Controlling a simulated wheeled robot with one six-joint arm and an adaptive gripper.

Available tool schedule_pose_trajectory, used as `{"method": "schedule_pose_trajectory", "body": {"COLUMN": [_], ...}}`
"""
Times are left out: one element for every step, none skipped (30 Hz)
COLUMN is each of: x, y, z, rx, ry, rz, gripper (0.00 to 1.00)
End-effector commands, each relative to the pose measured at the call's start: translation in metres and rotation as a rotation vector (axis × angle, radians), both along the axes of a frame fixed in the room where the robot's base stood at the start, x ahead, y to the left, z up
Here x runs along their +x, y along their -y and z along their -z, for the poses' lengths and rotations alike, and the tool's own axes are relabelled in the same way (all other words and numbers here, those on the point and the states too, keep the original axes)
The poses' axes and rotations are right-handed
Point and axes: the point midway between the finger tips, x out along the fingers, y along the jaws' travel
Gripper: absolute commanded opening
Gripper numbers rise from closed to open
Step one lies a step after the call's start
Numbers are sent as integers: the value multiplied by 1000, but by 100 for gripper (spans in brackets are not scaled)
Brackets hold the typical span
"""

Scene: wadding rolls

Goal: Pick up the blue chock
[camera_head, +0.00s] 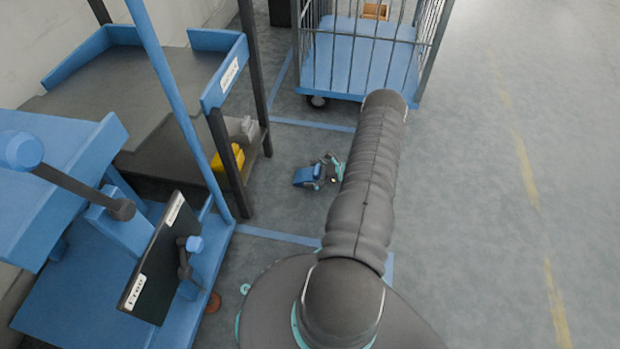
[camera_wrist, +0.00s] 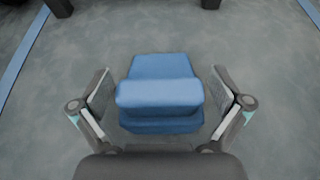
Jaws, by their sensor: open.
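The blue chock (camera_wrist: 160,92) lies on the grey floor in the middle of the wrist view, a stepped block with a raised ridge across it. My gripper (camera_wrist: 160,88) is open, with one finger to the left of the chock and the other to the right. A gap shows between each finger and the chock's sides. In the head view the blue chock (camera_head: 307,176) is on the floor beside my gripper (camera_head: 328,172), left of my arm, which hides part of the gripper. I cannot tell how high the fingers are above the floor.
A blue wire-sided cart (camera_head: 360,60) stands behind, with a small brown box (camera_head: 375,11) on it. A shelf rack (camera_head: 120,90) with yellow (camera_head: 230,158) and grey (camera_head: 242,128) items on its lower shelf is at left. A blue machine (camera_head: 60,200) stands front left. The right floor is clear.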

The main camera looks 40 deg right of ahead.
Motion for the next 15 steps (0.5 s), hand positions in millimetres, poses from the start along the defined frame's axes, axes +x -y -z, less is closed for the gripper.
{"method": "schedule_pose_trajectory", "body": {"x": [3, 4, 5, 5, 5, 5, 5, 5, 5, 5, 5, 5, 5, 5, 5], "y": [-3, -4, -4, -4, -4, -4, -4, -4, -4, -4, -4, -4, -4, -4, -4], "z": [2, 3, 3, 3, 3, 3, 3, 3, 3, 3, 3, 3, 3, 3, 3], "rx": [0, 0, -1, -1, -1, -1, -1, -1, -1, -1, -1, -1, -1, -1, -1], "ry": [0, 0, -1, -1, -1, -1, -1, -1, -1, -1, -1, -1, -1, -1, -1], "rz": [-1, -1, 0, 0, 1, 1, 1, 1, 1, 0, 0, 0, 0, 0, 0], "gripper": [100, 100, 100, 100, 100, 100, 100, 100, 92, 85, 78, 68, 60, 52, 42]}}
